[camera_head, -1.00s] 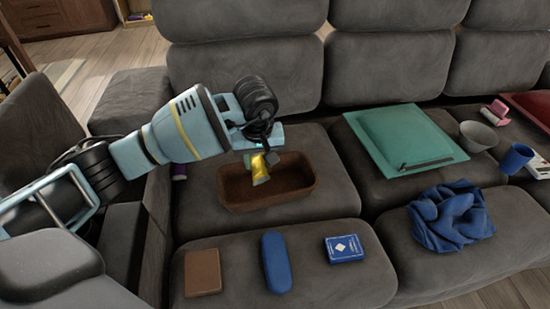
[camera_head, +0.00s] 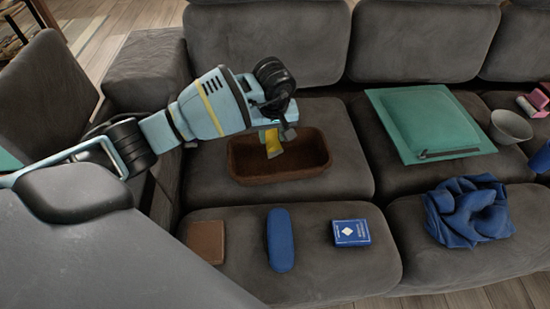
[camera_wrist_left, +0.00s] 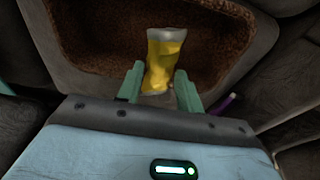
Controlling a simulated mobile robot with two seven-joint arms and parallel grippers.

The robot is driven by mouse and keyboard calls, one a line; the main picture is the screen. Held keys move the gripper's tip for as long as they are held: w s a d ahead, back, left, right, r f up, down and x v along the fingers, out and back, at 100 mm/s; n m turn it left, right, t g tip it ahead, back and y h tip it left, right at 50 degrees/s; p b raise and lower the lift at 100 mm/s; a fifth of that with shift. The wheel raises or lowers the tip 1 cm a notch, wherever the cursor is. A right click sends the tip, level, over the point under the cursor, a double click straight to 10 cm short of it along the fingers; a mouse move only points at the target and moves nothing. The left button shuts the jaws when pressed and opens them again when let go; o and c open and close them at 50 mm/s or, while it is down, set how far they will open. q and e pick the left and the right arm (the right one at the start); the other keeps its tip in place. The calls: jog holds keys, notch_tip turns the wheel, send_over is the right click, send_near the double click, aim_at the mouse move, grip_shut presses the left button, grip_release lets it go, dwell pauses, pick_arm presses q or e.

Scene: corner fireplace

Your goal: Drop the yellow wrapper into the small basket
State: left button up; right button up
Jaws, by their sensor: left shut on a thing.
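The small basket (camera_head: 312,172) is a brown, open, oblong container on the back left seat of the grey sofa. The yellow wrapper (camera_head: 274,148) hangs from my left gripper (camera_head: 277,132) over the basket's opening. My left gripper is shut on the wrapper. In the left wrist view the wrapper (camera_wrist_left: 163,62) sits at the fingertips (camera_wrist_left: 160,90), with the basket's brown inside (camera_wrist_left: 100,35) behind it. The inside of the basket looks empty where it shows. My right gripper is out of view.
On the front seats lie a brown wallet-like item (camera_head: 206,241), a blue case (camera_head: 280,240), a blue card box (camera_head: 351,232) and a crumpled blue cloth (camera_head: 468,212). A purple item (camera_wrist_left: 222,104) shows beside the basket.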

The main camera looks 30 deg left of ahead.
aim_at(273, 139)
pick_arm(q)
notch_tip(273, 139, down, 2)
jog(key=shift+f+b, duration=0.15)
jog(key=shift+b, duration=0.35)
jog(key=shift+f, duration=0.4)
jog(key=o, duration=1.2)
jog(key=shift+o, duration=0.3)
